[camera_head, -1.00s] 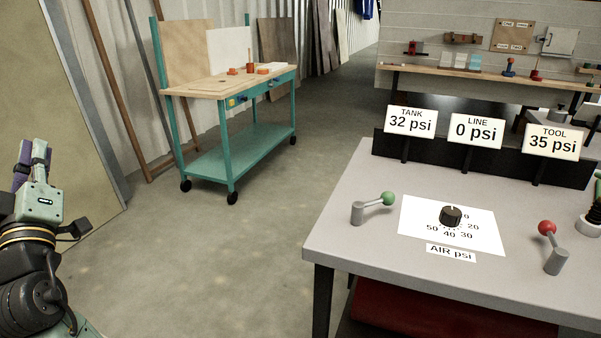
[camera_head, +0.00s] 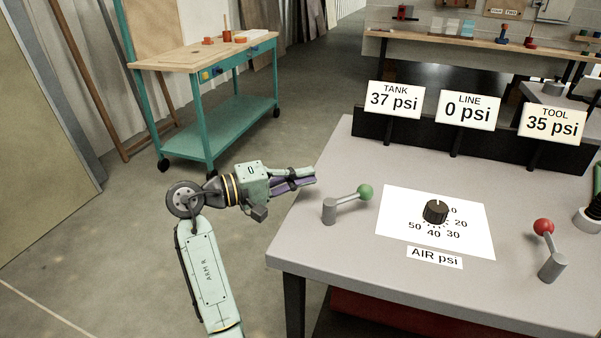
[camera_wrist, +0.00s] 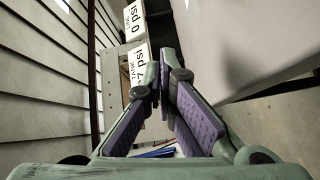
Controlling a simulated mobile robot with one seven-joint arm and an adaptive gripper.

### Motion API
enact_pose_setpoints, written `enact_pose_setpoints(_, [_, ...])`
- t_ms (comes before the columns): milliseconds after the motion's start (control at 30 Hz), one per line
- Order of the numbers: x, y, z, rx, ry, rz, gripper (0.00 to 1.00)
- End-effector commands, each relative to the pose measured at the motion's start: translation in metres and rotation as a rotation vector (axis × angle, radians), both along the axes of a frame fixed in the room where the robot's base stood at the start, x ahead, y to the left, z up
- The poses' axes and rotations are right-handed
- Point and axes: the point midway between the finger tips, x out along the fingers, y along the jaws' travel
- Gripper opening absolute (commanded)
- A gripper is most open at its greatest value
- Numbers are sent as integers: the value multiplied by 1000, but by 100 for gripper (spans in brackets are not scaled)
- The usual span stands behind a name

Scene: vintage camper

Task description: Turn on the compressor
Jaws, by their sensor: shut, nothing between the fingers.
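The grey compressor table (camera_head: 320,268) fills the right of the head view. A lever with a green knob (camera_head: 366,192) stands at its left, and a lever with a red knob (camera_head: 543,226) at its right. Between them a black dial (camera_head: 435,211) sits on a white scale marked in AIR psi. Signs behind read TANK 37 psi (camera_head: 394,99), LINE 0 psi (camera_head: 468,109) and TOOL 35 psi (camera_head: 552,123). My gripper (camera_head: 314,176) is shut and empty, pointing right at the table's left edge, apart from the green-knobbed lever. Its purple-padded fingers (camera_wrist: 164,92) show in the wrist view.
A teal wheeled workbench (camera_head: 211,110) with small items on top stands at the back left. A wooden wall bench (camera_head: 480,43) with tools runs along the back. The floor (camera_head: 120,235) around my arm looks clear. A red object (camera_head: 400,315) lies under the table.

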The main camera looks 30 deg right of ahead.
Motion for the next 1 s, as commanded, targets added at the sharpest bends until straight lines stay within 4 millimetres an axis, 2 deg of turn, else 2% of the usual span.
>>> enact_pose_setpoints(100, [-4, -28, 1, 1, 1, -5, 0])
enact_pose_setpoints(300, [-8, -69, -1, 0, 0, -1, 0])
enact_pose_setpoints(433, [-28, -69, -6, 0, -1, 2, 0])
enact_pose_setpoints(600, [-42, -71, -9, -1, 0, 3, 0])
enact_pose_setpoints(1000, [-46, -71, -10, -1, -2, 4, 0])
